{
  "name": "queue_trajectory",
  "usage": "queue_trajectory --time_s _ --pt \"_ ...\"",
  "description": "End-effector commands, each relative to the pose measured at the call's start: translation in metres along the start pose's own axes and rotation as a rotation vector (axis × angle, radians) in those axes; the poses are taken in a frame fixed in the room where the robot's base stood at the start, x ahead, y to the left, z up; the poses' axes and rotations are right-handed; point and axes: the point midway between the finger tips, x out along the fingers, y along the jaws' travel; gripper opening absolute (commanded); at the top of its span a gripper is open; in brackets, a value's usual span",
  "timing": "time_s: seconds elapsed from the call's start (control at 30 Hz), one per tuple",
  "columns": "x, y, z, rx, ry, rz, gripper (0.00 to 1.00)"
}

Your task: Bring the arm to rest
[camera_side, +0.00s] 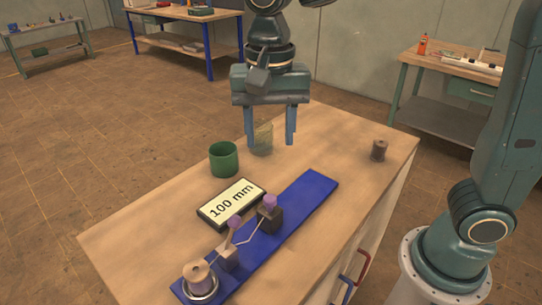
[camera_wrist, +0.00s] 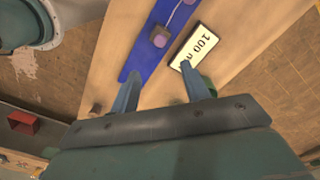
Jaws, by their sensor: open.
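My gripper (camera_side: 270,128) hangs over the far part of the wooden bench, with its two blue fingers apart and nothing between them. In the wrist view its fingers (camera_wrist: 156,84) are also spread and empty, above the bench top. In the side view the fingertips look higher than the bench surface. A clear glass-like cup (camera_side: 262,139) shows partly behind the left finger; I cannot tell the gap between them.
Bench space right of the board is mostly clear.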

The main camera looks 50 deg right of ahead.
Motion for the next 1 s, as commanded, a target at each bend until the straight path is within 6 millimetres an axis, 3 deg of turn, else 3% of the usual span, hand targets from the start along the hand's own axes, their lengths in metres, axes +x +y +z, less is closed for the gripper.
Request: queue_trajectory --time_s 0.37,0.53,0.67,1.0 --pt "-0.001 0.002 -0.001 -0.004 0.002 -0.004 0.46" --pt "-0.005 0.013 -0.004 -0.04 0.012 -0.028 0.46" --pt "-0.011 0.032 -0.009 -0.099 0.032 -0.062 0.46" --pt "-0.021 0.101 -0.016 -0.332 0.145 -0.165 0.46"
